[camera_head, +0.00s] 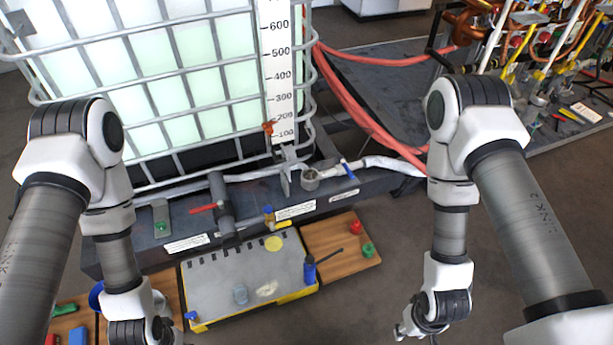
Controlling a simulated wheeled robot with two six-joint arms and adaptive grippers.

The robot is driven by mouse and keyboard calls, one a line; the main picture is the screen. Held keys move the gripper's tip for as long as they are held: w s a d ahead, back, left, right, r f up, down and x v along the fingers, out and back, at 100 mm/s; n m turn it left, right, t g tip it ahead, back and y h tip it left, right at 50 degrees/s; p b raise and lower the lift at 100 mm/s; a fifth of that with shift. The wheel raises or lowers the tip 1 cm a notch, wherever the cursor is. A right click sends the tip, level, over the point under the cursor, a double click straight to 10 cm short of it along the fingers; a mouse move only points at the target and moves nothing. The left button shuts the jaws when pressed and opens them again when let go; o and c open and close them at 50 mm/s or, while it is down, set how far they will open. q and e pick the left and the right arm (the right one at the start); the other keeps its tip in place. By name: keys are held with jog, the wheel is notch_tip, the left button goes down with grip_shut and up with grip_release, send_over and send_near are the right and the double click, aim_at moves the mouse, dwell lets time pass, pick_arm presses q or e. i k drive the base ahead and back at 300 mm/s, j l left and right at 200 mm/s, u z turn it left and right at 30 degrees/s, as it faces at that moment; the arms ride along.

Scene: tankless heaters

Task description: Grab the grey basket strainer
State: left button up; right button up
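A grey round fitting (310,179) sits on the dark ledge below the tank, beside a blue-handled valve. My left gripper (165,333) is at the bottom edge, left of the case, partly cut off. My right gripper (415,328) hangs to the right of the case, apart from it. I see nothing held in either, and their finger opening is unclear.
A caged white tank (170,80) stands behind the dark ledge (350,205). A wooden board (340,250) holds red and green parts. Red hoses (360,110) run behind. Floor at right is clear.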

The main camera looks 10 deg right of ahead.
aim_at(309, 175)
jog(key=i+l, duration=0.25)
jog(key=l, duration=0.15)
jog(key=i+l, duration=0.25)
jog(key=l, duration=0.2)
jog(key=i+l, duration=0.55)
jog(key=l, duration=0.3)
jog(key=i+l, duration=0.25)
jog(key=l, duration=0.15)
